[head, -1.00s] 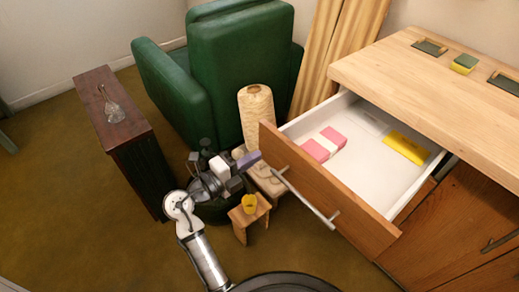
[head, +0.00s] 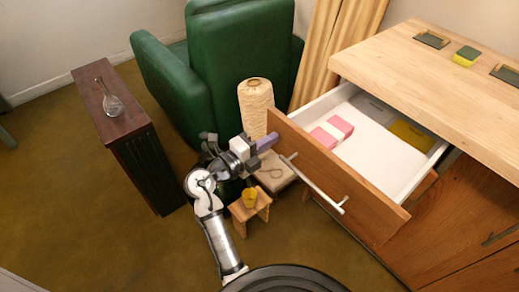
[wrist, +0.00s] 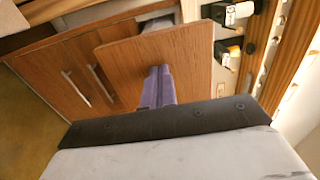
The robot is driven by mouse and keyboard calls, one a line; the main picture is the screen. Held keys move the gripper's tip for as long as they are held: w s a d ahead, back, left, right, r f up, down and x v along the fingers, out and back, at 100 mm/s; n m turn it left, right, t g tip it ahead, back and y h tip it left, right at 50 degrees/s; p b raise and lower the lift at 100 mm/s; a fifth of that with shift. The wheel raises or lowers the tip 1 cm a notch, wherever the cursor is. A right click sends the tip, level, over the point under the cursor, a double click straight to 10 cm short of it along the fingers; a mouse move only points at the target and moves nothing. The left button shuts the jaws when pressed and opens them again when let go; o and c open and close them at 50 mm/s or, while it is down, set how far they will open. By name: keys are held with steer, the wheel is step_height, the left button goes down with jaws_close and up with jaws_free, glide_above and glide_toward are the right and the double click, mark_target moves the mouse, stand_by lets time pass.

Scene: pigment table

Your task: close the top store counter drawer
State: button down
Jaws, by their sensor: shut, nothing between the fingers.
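The store counter (head: 440,60) stands at the right with a light wooden top. Its top drawer is partly open; the brown front (head: 335,175) with a metal bar handle (head: 315,184) stands out from the counter. My gripper (head: 268,142) is at the left end of this front, on its outer side. Its purple fingers (wrist: 158,86) are shut together and empty, with the tips at a brown wooden panel (wrist: 150,55) in the wrist view. Whether they touch it I cannot tell. The drawer holds a pink and white block (head: 332,131) and a yellow item (head: 411,136).
A green armchair (head: 235,60) and a tall cream spool (head: 256,105) stand behind my gripper. A small wooden stool (head: 250,211) with a yellow cup (head: 250,197) is below it. A dark narrow cabinet (head: 135,125) stands at left. Open floor lies left and front.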

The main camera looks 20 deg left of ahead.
mark_target(340, 106)
steer(key=b+x, duration=1.4)
steer(key=x, duration=1.4)
steer(key=shift+w+d+f+b, duration=0.1)
steer(key=shift+w+f+b, duration=0.1)
steer(key=shift+b, duration=0.2)
steer(key=shift+w+d, duration=0.4)
steer(key=shift+w, duration=0.05)
steer(key=shift+w+r, duration=0.1)
steer(key=shift+r, duration=0.25)
steer(key=shift+d, duration=0.15)
steer(key=shift+b, duration=0.35)
